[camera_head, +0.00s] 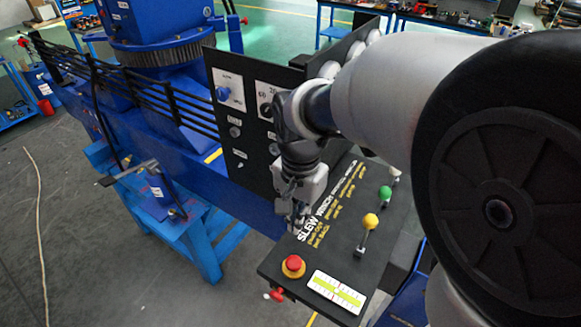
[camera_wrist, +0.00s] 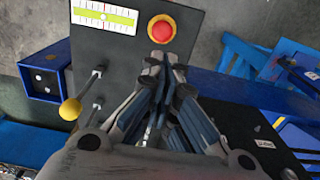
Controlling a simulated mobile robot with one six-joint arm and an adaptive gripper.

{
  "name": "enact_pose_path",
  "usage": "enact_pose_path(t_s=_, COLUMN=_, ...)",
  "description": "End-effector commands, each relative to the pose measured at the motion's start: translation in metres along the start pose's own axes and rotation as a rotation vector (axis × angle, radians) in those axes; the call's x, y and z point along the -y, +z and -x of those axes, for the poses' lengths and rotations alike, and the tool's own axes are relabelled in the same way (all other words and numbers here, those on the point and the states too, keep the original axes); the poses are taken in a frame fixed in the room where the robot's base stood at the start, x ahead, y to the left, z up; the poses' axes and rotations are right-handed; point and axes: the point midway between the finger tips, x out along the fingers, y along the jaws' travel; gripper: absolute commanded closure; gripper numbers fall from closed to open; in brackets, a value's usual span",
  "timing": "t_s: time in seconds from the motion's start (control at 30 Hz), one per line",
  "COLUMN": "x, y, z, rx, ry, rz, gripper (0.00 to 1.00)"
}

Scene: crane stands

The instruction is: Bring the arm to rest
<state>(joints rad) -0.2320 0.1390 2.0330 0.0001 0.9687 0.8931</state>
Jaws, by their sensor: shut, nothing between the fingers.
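My gripper (camera_head: 299,218) is above the left part of the black control panel (camera_head: 283,258), pointing down, with its fingers together. In the wrist view my gripper (camera_wrist: 164,62) shows its fingertips closed with nothing between them, just below the red button (camera_wrist: 161,29) in the picture. I cannot tell whether the tips touch the panel. My arm reaches in from the right and hides part of the panel's back and right side.
The panel carries a red button (camera_head: 293,266), a yellow-knobbed lever (camera_head: 370,221), a green-knobbed lever (camera_head: 384,192), a white-knobbed lever (camera_head: 394,172) and a gauge (camera_head: 336,291). An upright black panel (camera_head: 232,139) with knobs stands behind. Blue crane structure (camera_head: 190,225) stands left. Grey floor (camera_head: 110,265) lies open at lower left.

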Motion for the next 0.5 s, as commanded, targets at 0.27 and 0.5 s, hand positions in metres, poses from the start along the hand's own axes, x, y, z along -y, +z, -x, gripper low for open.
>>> enact_pose_path(t_s=0.27, x=0.0, y=0.0, z=0.0, rx=0.0, ry=0.0, rz=0.0, gripper=1.0)
enact_pose_path(t_s=0.5, x=-0.012, y=0.002, z=-0.009, rx=-0.02, ry=-0.022, rz=0.038, gripper=1.0)
